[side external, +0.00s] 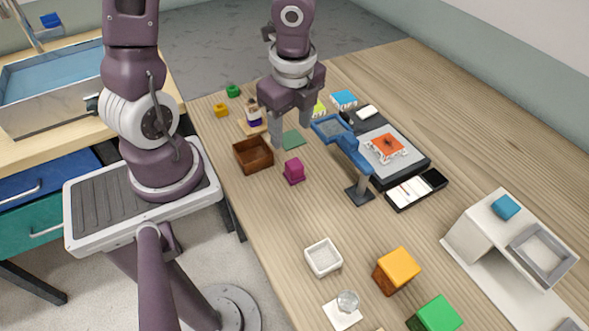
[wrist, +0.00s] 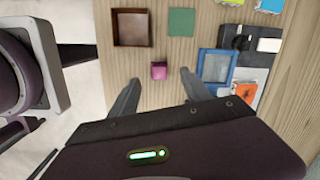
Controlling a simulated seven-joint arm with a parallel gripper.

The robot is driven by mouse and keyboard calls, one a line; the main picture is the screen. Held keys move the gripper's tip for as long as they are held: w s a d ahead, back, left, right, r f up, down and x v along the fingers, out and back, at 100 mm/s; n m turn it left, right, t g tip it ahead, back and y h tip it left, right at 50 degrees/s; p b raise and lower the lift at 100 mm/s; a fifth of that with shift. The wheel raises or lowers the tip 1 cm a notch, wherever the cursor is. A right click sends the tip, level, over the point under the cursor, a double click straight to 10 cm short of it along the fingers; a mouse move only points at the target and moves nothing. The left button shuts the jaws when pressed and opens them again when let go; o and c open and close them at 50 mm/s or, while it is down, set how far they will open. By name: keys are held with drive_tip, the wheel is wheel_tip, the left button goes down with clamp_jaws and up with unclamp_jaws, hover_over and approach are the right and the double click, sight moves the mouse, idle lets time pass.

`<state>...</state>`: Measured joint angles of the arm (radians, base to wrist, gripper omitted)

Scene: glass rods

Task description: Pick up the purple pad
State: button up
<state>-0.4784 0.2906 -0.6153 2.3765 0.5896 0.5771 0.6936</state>
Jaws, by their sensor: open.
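The purple pad appears as a small magenta-purple block (side external: 294,171) on the wooden table, right of the brown box. In the wrist view the purple block (wrist: 159,71) shows between the two fingertips in the picture. My gripper (side external: 291,136) is open and empty, with its fingers apart and pointing down. It is above the table, and in the side view the block shows just below the fingertips. The fingers of my gripper (wrist: 159,78) frame the block from above in the wrist view. Exact height above it is hard to tell.
A brown open box (side external: 254,154) and a flat green square (side external: 293,142) lie close by. A blue stand (side external: 345,145) rises to the right, before a grey device (side external: 395,152) with an orange piece. A white dish (side external: 323,258) stands nearer. Bare table lies between block and dish.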

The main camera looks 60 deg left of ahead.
sight(294, 163)
drive_tip(key=f+m, duration=0.1)
drive_tip(key=d+f+m+h, duration=0.1)
drive_tip(key=d+f+m, duration=0.1)
drive_tip(key=f, duration=0.1)
drive_tip(key=shift+w+f+h, duration=0.1)
drive_tip(key=shift+w+h, duration=0.2)
drive_tip(key=f, duration=0.3)
drive_tip(key=a+f, duration=0.1)
drive_tip(key=f, duration=0.2)
drive_tip(key=shift+s+a+f, duration=0.1)
drive_tip(key=shift+a+f, duration=0.05)
drive_tip(key=shift+a, duration=0.05)
clamp_jaws()
